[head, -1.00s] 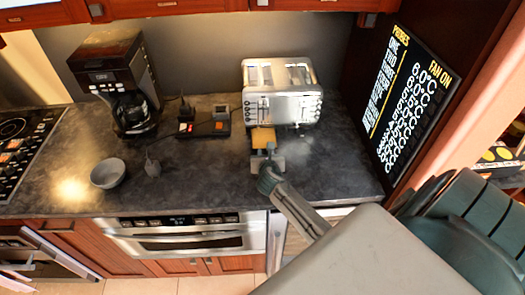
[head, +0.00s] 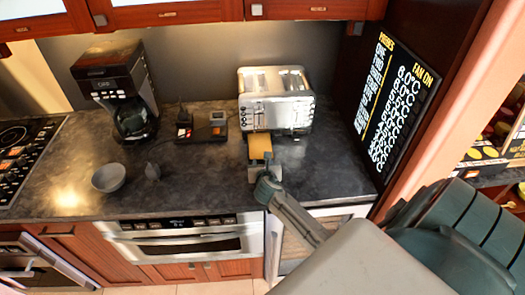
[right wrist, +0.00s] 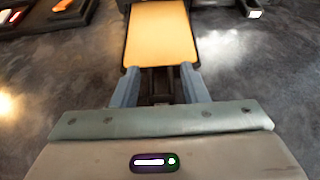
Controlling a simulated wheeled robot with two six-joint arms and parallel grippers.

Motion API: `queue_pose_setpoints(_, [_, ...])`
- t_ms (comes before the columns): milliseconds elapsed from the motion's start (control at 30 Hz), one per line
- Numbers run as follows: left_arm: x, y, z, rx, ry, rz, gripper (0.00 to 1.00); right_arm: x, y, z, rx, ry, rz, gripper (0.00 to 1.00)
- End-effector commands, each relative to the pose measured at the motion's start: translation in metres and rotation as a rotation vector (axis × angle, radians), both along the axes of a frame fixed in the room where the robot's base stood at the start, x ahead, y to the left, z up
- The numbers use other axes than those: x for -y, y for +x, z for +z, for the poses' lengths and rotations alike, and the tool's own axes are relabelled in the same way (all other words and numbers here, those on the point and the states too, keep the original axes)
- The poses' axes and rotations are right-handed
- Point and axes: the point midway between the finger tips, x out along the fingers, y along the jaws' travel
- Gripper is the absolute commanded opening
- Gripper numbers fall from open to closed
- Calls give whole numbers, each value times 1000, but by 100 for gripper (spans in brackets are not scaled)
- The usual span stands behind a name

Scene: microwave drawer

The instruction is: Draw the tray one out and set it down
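The tray (head: 260,147) is a flat orange-tan plate in a dark frame, sticking out from under the front of the silver toaster (head: 275,98). In the right wrist view the tray (right wrist: 160,35) lies straight ahead, its near end at my fingertips. My right gripper (right wrist: 161,82) has its two blue-grey fingers on either side of a dark part at that near end and looks shut on it. In the head view the right gripper (head: 265,172) is low over the counter. The tray's far end is hidden at the toaster. My left gripper is not in view.
A coffee maker (head: 118,90), a grey bowl (head: 108,178) and a dark base with small items (head: 202,128) stand to the left on the dark counter (head: 210,185). A black menu board (head: 393,105) stands at right. The counter left of the tray is mostly clear.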

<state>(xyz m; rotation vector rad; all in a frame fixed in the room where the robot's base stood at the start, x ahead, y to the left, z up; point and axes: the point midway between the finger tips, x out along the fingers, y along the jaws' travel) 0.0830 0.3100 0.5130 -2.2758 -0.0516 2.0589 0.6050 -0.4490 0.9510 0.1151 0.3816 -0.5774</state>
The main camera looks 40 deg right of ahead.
Motion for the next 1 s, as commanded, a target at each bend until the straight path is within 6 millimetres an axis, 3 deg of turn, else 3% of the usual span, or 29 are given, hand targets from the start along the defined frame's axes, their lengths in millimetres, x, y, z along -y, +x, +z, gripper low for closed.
queue_pose_setpoints(467, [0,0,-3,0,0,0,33,-4,-6,2,1,1,0,52])
queue_pose_setpoints(1000, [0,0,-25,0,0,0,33,-50,-74,34,1,2,0,52])
